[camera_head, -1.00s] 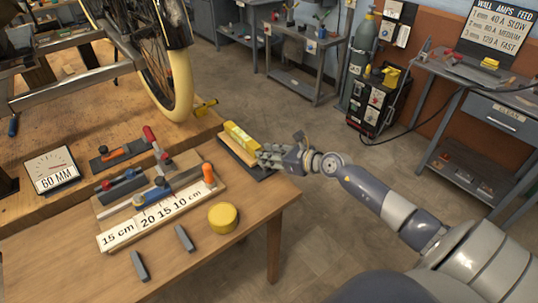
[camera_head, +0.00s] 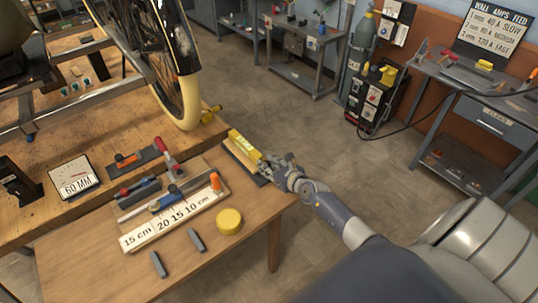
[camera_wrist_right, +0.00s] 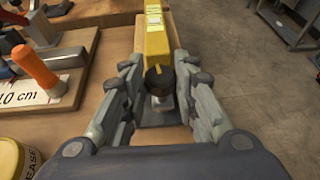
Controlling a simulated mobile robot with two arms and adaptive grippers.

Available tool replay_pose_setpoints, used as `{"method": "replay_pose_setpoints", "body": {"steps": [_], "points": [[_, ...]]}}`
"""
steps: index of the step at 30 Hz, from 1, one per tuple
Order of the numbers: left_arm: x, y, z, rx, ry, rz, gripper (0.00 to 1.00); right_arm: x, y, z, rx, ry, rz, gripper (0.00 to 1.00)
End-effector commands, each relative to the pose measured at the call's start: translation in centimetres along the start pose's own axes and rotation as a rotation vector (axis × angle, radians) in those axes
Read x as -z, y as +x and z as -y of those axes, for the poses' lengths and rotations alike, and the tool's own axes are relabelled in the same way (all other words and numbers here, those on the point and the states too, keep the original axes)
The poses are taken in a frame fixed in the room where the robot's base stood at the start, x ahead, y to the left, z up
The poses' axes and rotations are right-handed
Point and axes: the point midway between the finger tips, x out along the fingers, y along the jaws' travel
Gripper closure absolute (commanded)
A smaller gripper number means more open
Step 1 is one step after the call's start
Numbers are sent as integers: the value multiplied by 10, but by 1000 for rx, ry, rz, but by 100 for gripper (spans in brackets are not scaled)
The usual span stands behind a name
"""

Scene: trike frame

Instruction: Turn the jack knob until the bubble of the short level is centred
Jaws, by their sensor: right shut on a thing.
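The short yellow level (camera_head: 243,144) lies on a dark base plate with a wooden strip at the right end of the table. In the right wrist view the level (camera_wrist_right: 156,42) runs away from me, with pale vial windows on top; the bubble is too small to read. The jack knob (camera_wrist_right: 158,79) is dark with a yellow mark and sits at the level's near end. My right gripper (camera_head: 274,165) is shut on the jack knob, one finger on each side. In the head view the fingers hide the knob. My left gripper is not in view.
A board with length labels (camera_head: 176,217) and an orange-handled tool, a yellow tin (camera_head: 229,221) and two grey blocks stand left of the level. The trike wheel (camera_head: 185,100) rises behind. The floor right of the table is clear.

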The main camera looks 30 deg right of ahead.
Motion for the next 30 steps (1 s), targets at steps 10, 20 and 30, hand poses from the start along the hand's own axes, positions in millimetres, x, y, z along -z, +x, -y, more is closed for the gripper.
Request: {"method": "replay_pose_setpoints", "body": {"steps": [10,20,30], "points": [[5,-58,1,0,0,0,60,-6,-2,-5,140,64,-1,96],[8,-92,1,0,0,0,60,-5,0,-9,313,136,-3,96],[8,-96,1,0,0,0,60,-1,5,-13,556,234,-1,96]]}}
